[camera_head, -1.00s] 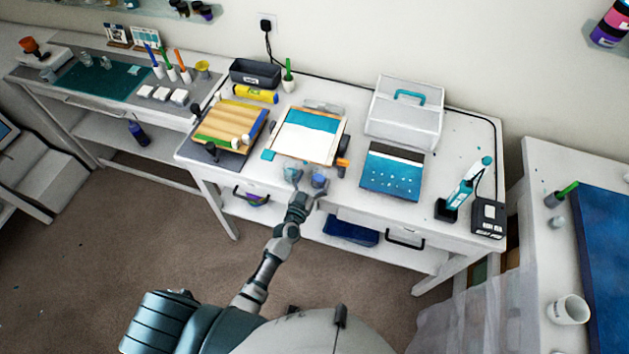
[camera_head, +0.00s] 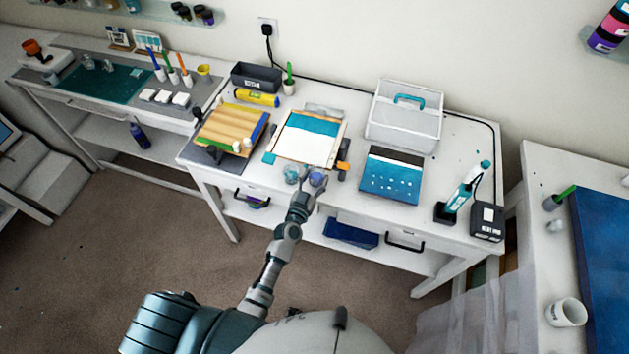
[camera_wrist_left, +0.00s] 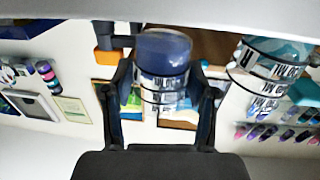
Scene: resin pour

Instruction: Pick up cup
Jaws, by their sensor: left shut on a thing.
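A small clear measuring cup with dark blue liquid (camera_head: 316,179) is at the front edge of the white table. It also shows in the left wrist view (camera_wrist_left: 163,62), between the two dark fingers. My left gripper (camera_head: 305,188) is shut on this blue cup; its fingers press on both sides in the left wrist view (camera_wrist_left: 162,100). A second clear cup with teal liquid (camera_head: 291,175) stands just left of it, and it shows at the right of the left wrist view (camera_wrist_left: 270,62). Whether the blue cup touches the table is unclear. My right gripper is not in view.
Behind the cups lies a wood-framed panel, white and teal (camera_head: 310,140). A blue panel (camera_head: 391,176) is to the right, a striped wooden board (camera_head: 231,130) to the left. An orange-ended tool (camera_head: 343,168) lies close behind the blue cup.

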